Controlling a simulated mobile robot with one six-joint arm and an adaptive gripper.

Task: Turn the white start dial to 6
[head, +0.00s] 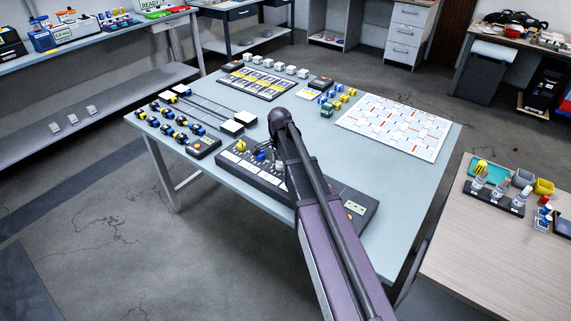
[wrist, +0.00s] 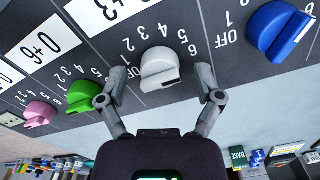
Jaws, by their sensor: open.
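The white start dial (wrist: 158,68) sits on a dark control panel (wrist: 110,50) in the wrist view, with a raised grip bar that has a dark mark near its lower right end. Printed numbers curve around it, including 6 on its upper right. My gripper (wrist: 160,97) is open, with one finger to the left and one to the right of the dial. Both fingers look apart from it, and nothing is held. In the head view my arm covers part of the control panel (head: 235,160) and hides most of the gripper.
A blue dial (wrist: 278,30) is right of the white one; a green dial (wrist: 82,96) and a pink dial (wrist: 40,113) are left of it. The table also bears a white patterned board (head: 395,127), a grid tray (head: 255,83) and several small blocks.

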